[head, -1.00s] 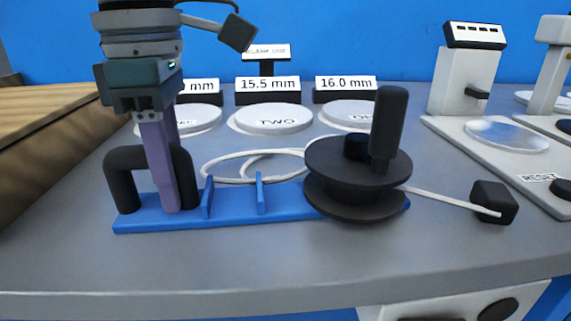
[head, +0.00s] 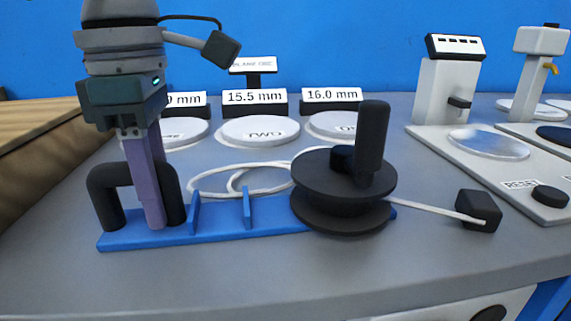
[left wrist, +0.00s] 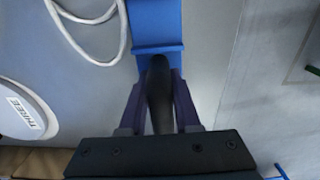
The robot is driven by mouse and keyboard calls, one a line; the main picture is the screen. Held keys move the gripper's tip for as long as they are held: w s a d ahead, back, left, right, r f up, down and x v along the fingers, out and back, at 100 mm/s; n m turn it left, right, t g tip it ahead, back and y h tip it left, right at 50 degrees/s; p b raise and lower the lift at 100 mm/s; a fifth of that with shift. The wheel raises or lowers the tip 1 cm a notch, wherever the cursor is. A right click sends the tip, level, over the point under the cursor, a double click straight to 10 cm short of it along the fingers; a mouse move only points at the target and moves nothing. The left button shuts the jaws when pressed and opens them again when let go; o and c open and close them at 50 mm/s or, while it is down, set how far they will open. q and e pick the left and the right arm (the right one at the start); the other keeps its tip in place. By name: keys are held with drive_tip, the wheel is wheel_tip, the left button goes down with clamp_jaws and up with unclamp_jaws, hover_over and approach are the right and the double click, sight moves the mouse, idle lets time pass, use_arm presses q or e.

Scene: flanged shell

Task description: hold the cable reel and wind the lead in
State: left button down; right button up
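The cable reel has a blue base (head: 220,232), a black arched handle (head: 104,182) at its left end and a black drum (head: 335,182) at its right end. A black upright crank knob (head: 372,140) stands on the drum. My left gripper (head: 155,222) points down at the handle. In the left wrist view, its purple fingers (left wrist: 160,90) are closed around the black handle bar (left wrist: 159,110). The white lead (head: 430,209) runs right from the drum to a black block (head: 479,208). Loose white loops (head: 235,170) lie behind the base. My right gripper is not in view.
Labelled grey discs (head: 260,131) with size signs (head: 254,98) stand behind the reel. A grey gauge stand (head: 445,90) with a plate and a RESET button (head: 550,196) is at the right. A brown ridged box (head: 40,135) is at the left. The grey tabletop in front is clear.

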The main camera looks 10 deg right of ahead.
use_arm(q)
drive_tip(key=c, duration=0.5)
unclamp_jaws()
drive_tip(key=shift+c, duration=0.2)
